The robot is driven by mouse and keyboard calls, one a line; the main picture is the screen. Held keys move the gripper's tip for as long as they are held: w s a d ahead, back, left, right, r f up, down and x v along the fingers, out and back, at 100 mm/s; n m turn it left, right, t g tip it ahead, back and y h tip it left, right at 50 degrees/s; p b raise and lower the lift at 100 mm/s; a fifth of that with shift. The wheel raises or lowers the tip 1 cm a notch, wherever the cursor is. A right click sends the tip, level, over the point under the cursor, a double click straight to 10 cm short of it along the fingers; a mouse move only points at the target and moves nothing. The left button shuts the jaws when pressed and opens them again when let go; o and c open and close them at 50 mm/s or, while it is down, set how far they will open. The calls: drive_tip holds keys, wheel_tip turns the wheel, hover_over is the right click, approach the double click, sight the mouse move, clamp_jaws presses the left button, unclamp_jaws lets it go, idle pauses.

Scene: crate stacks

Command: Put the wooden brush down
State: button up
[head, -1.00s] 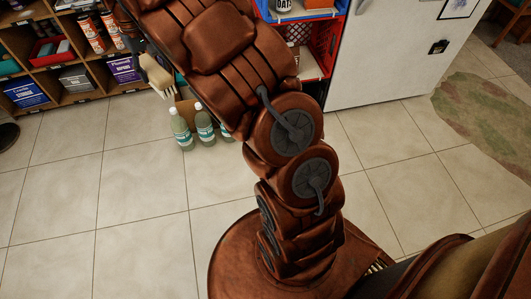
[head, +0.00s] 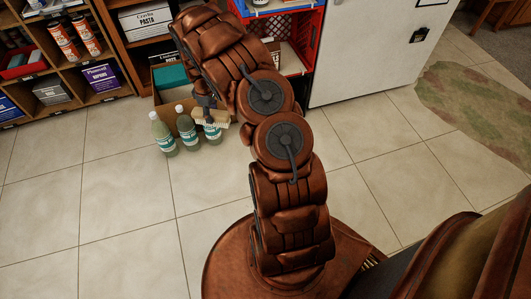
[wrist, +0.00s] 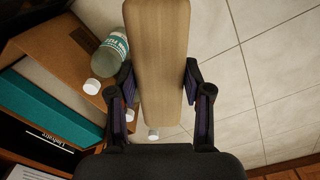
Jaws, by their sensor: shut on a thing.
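The wooden brush (head: 212,119) is held in my gripper (head: 206,103), with its pale bristles showing in the head view. In the wrist view its long wooden back (wrist: 162,50) lies between the two fingers of my gripper (wrist: 160,85), which are shut on it. In the head view the brush overlaps the rightmost of the green-labelled bottles (head: 213,134). I cannot tell whether it touches that bottle.
Two more bottles (head: 163,136) (head: 188,128) stand on the tiles beside an open cardboard box (head: 171,98). Shelves (head: 118,102) are at the left and a red crate (head: 298,30) is behind my arm. A white cabinet (head: 365,60) stands right. Floor (head: 120,200) at front left is clear.

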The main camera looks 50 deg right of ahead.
drive_tip(key=s+d+f+n+b, duration=0.25)
drive_tip(key=s+f, duration=0.25)
drive_tip(key=f, duration=0.5)
drive_tip(key=s+d+f+n+b, duration=0.1)
drive_tip(key=s+d+f+n, duration=0.3)
drive_tip(key=f, duration=0.7)
drive_tip(key=s+d+f+b, duration=0.2)
drive_tip(key=s+f, duration=0.4)
drive_tip(key=f, duration=0.4)
drive_tip(key=w+d+b, duration=0.2)
drive_tip(key=d, duration=0.2)
drive_tip(key=w+d+b, duration=0.2)
drive_tip(key=d, duration=0.3)
drive_tip(key=w+d+f+b, duration=0.1)
drive_tip(key=w+d+b, duration=0.1)
drive_tip(key=w+d, duration=0.1)
drive_tip(key=shift+d, duration=0.65)
drive_tip(key=shift+f+b, duration=1.25)
drive_tip(key=shift+f, duration=0.5)
drive_tip(key=shift+f, duration=0.15)
drive_tip(key=o, duration=1)
